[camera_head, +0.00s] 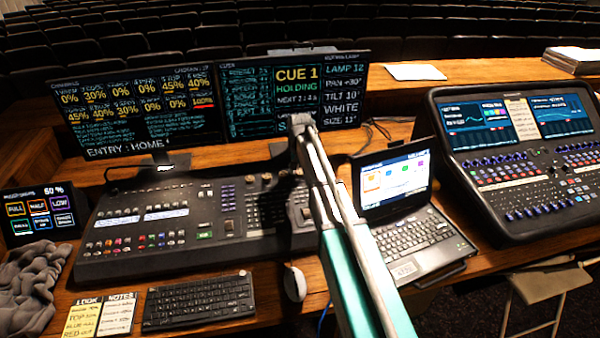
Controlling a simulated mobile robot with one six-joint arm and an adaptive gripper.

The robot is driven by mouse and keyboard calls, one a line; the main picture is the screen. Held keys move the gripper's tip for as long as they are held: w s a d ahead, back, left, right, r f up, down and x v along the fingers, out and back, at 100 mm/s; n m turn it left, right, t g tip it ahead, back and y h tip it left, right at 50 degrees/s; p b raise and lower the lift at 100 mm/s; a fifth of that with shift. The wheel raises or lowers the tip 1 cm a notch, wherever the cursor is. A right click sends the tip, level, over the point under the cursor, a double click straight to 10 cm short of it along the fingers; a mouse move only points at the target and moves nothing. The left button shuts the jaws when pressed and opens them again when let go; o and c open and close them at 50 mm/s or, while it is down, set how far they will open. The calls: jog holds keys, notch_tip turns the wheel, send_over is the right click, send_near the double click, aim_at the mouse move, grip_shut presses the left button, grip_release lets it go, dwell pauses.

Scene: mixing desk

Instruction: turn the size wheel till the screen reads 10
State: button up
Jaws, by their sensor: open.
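The right monitor (293,92) reads "CUE 1", "HOLDING" and, at the lower right of its text, "SIZE 11°". The lighting console (200,215) lies below the monitors, with keys, faders and small knobs. My pale arm reaches from the bottom edge up over the console's right part. My gripper (300,198) is a dark shape below the arm's far end, low over that part. It is open, but its fingertips blend into the dark console. The size wheel cannot be told apart there; the arm and gripper cover some of that area.
A laptop (414,237) stands close right of my arm, and a sound mixer (522,160) farther right. A keyboard (199,301), a white mouse (294,284) and note cards (101,315) lie in front. A small touch panel (41,212) and grey cloth (32,286) are at left.

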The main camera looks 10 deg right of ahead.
aim_at(300, 171)
jog(key=c, duration=0.9)
jog(key=shift+o, duration=0.2)
jog(key=shift+n, duration=0.5)
jog(key=o, duration=0.9)
jog(key=shift+c, duration=0.2)
jog(key=shift+m, duration=0.4)
notch_tip(300, 171, up, 14)
jog(key=p, duration=1.3)
jog(key=shift+p, duration=0.4)
